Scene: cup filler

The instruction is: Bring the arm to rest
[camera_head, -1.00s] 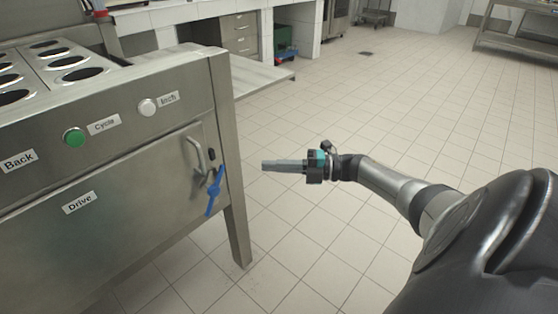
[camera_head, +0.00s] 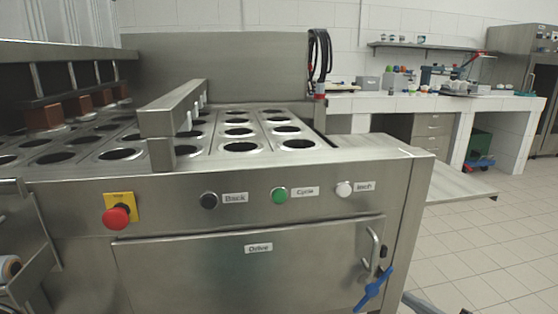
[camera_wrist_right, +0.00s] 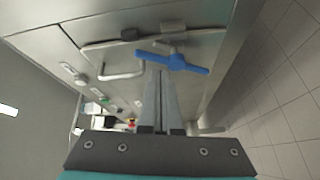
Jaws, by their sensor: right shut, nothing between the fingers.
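My right gripper (camera_wrist_right: 162,78) shows in the right wrist view with its two long grey fingers together and nothing between them. The fingertips point toward the cup filler's front, and in that picture they end just below the blue handle (camera_wrist_right: 185,64). I cannot tell how far apart they are in depth. In the head view only a grey piece of the right arm or gripper (camera_head: 422,304) shows at the bottom edge, right of the blue handle (camera_head: 374,288). My left gripper is not in view.
The cup filler (camera_head: 330,240) fills the left and middle, with a red stop button (camera_head: 117,216), a green Cycle button (camera_head: 279,195) and a door with a curved handle (camera_head: 372,246). A metal shelf (camera_head: 450,186) juts out at its right. Tiled floor (camera_head: 500,250) is open at the right.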

